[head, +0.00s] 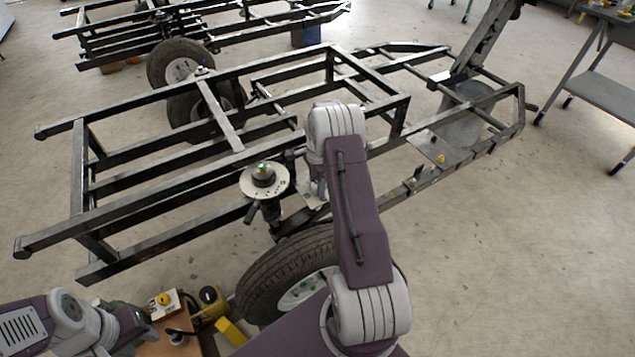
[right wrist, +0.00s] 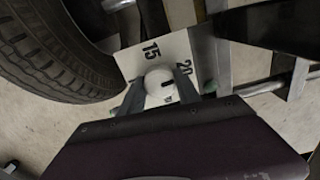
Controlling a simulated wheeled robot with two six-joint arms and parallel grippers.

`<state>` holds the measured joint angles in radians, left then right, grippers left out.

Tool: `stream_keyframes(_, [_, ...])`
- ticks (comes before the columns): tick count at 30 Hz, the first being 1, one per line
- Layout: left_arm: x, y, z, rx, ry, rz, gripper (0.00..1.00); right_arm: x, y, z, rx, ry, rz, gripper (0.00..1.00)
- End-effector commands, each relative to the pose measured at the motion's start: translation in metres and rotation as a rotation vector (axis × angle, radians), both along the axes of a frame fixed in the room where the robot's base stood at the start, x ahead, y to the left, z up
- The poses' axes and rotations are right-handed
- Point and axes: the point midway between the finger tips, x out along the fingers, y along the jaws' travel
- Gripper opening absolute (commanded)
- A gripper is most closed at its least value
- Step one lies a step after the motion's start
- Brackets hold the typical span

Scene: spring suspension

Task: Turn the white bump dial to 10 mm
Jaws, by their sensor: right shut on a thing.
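The white dial (right wrist: 158,79) is a round knob with a dark mark, on a white scale plate (right wrist: 135,62) in the right wrist view. The numbers 15 and 20 show on the plate above and right of the knob; the lower part of the scale is mostly hidden. My right gripper (right wrist: 165,88) is shut on the knob, one finger on each side. In the head view my right arm covers the dial and the fingertips. My left gripper (head: 138,322) is low at the left; its fingers are too dark and small to read.
A black tire (right wrist: 55,50) is close left of the plate. The dark steel frame (head: 150,208) surrounds the work area. A round metal disc (head: 264,182) sits left of my right wrist. A box with a yellow knob (head: 164,301) is near my left gripper.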

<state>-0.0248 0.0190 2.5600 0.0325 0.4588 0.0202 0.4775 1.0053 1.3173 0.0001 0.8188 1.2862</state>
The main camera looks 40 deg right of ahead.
Motion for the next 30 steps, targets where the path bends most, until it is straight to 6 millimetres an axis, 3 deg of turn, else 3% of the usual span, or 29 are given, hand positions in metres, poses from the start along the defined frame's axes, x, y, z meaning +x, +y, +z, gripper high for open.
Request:
stream_keyframes(1, [0.0,0.0,0.011,0.0,0.0,0.0,0.36,-0.001,0.0,0.005,0.001,0.002,0.031,0.0])
stream_keyframes(12, [0.0,0.0,0.051,0.0,0.0,0.0,0.36,0.0,0.0,0.005,0.001,0.002,0.371,0.0])
stream_keyframes(30, [0.0,0.0,0.085,0.0,0.0,0.0,0.36,0.001,0.001,0.002,0.001,0.001,0.941,0.0])
